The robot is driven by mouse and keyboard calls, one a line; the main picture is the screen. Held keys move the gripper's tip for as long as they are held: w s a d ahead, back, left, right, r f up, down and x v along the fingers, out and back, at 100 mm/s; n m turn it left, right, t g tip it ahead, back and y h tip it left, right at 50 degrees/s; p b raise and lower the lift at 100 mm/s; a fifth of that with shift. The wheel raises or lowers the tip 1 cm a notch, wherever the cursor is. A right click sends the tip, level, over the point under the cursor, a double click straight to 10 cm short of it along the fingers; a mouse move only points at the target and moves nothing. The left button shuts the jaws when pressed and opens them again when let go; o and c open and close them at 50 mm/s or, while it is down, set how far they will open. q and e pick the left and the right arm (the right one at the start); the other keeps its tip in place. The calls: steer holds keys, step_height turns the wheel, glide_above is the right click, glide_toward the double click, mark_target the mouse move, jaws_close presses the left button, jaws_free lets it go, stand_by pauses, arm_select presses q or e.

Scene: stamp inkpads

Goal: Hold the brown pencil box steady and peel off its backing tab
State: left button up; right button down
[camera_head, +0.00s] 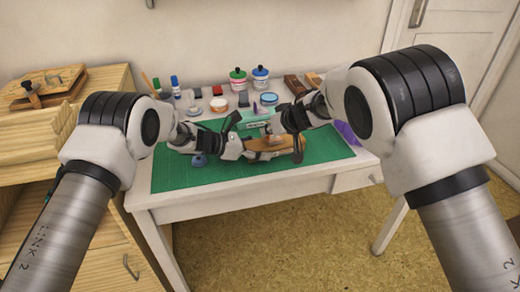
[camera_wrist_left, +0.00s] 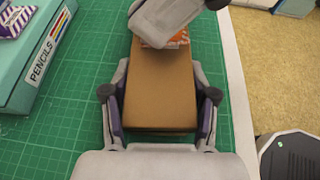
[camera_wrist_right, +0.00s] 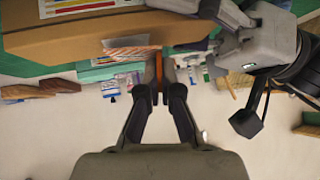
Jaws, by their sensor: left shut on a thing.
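The brown pencil box (camera_head: 268,143) lies near the front edge of the green mat. My left gripper (camera_head: 235,149) is shut across its sides; the left wrist view shows both fingers against the box (camera_wrist_left: 162,85). An orange-and-white striped tab (camera_wrist_left: 180,40) shows at the box's far end, partly hidden by my right gripper. The tab also shows in the right wrist view (camera_wrist_right: 127,53), beside the fingertips. My right gripper (camera_wrist_right: 157,80) is at that end, its fingers close together with a thin orange strip showing between them. Whether they grip it is unclear.
A teal box labelled PENCILS (camera_wrist_left: 50,55) stands on the green mat (camera_head: 185,178), behind the brown box. Jars (camera_head: 238,80), bottles and small pads line the back of the white desk. A purple item (camera_head: 347,133) lies at the right. The mat's front left is clear.

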steer(key=shift+r, duration=1.85)
arm_select(q)
steer(key=o, duration=1.2)
steer(key=shift+a, duration=0.1)
